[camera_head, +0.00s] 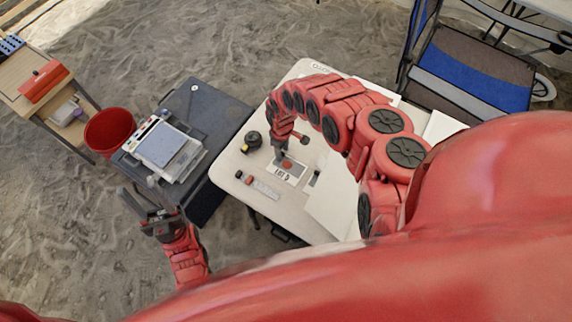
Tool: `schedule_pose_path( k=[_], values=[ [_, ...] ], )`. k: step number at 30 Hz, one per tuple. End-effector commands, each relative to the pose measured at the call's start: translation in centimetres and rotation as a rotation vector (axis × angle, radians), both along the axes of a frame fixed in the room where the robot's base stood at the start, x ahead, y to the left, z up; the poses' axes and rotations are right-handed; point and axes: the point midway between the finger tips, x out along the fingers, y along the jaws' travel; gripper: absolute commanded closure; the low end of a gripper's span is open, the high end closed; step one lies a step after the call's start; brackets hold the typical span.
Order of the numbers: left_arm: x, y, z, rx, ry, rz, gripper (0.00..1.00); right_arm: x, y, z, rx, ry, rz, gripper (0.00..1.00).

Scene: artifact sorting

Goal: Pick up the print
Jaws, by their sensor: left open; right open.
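What looks like the print (289,172), a small flat sheet with a dark picture and a reddish patch, lies on the white table (232,163). My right gripper (282,154) points down just above the sheet's upper left edge. It is open, and the small view does not show whether it touches the sheet. My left gripper (140,207) is open and empty, out over the sandy floor to the left of the table.
A black round object (253,139) and small dark and red blocks (244,178) lie near the table's left edge, with a pale strip (265,190). A dark case (208,106) bears a scale-like device (165,147). A red bucket (109,131) and blue-grey chair (475,68) stand further off.

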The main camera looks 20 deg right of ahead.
Motion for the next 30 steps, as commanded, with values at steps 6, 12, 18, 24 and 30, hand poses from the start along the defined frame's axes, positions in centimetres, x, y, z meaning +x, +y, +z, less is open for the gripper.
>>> schedule_pose_path(
  k=[6, 12, 18, 24, 30],
  values=[
    [0.00, 0.00, -0.01, 0.000, 0.000, 0.000, 0.50, 0.05, 0.01, 0.04, 0.000, -0.001, 0.000, 0.65],
    [0.00, 0.00, -0.02, 0.000, 0.000, 0.000, 0.50, 0.07, 0.02, 0.05, 0.000, -0.001, 0.000, 1.00],
    [0.01, 0.00, -0.02, 0.000, 0.000, 0.000, 0.50, 0.08, 0.03, 0.06, 0.000, -0.002, 0.000, 1.00],
    [0.00, 0.00, -0.02, 0.000, 0.000, 0.000, 0.50, 0.10, 0.02, 0.07, 0.000, -0.002, 0.000, 1.00],
    [-0.01, 0.00, -0.15, 0.000, 0.000, 0.000, 0.50, 0.23, 0.08, 0.50, 0.002, -0.004, 0.001, 1.00]
  ],
)
